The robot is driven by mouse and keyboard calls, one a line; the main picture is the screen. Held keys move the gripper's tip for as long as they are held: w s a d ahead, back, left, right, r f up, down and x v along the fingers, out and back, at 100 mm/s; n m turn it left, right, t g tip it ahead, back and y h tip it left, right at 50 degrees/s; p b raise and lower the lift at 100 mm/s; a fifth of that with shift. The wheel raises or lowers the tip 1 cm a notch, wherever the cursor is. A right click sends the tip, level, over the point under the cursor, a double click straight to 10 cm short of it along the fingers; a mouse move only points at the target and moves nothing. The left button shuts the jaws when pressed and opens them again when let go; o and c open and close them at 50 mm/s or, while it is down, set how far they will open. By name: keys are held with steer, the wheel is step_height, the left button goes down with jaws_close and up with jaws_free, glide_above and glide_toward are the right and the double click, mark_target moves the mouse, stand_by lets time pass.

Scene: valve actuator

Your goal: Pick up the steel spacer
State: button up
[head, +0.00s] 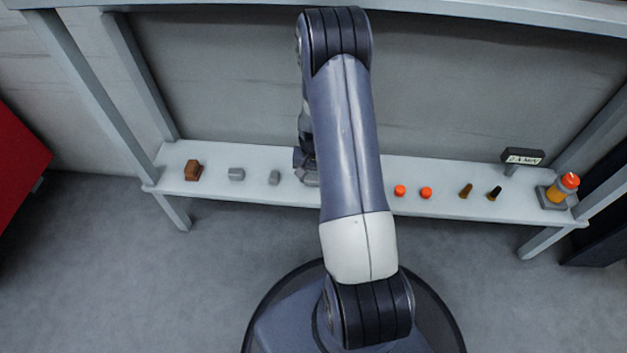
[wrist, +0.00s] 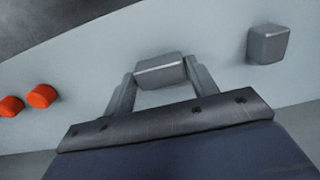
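A grey metal block (wrist: 160,70) lies between the fingertips of my gripper (wrist: 158,76) in the wrist view. In the head view the block (head: 312,180) shows partly beside my arm, on the pale shelf. My fingers are spread, one at each end of the block; I cannot tell whether they touch it. A second, smaller grey block (wrist: 267,43) stands apart to the right in the wrist view and also shows in the head view (head: 274,177). A wider grey block (head: 236,174) lies further left. Which grey piece is the steel spacer is not marked.
The pale shelf (head: 215,192) also holds a brown block (head: 193,170), two orange caps (head: 413,191), two small dark-tipped pieces (head: 480,192), a small sign (head: 523,157) and an orange-topped actuator (head: 562,188). Frame posts stand at both ends. My arm hides the shelf's middle.

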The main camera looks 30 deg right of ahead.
steer(key=c, duration=0.8)
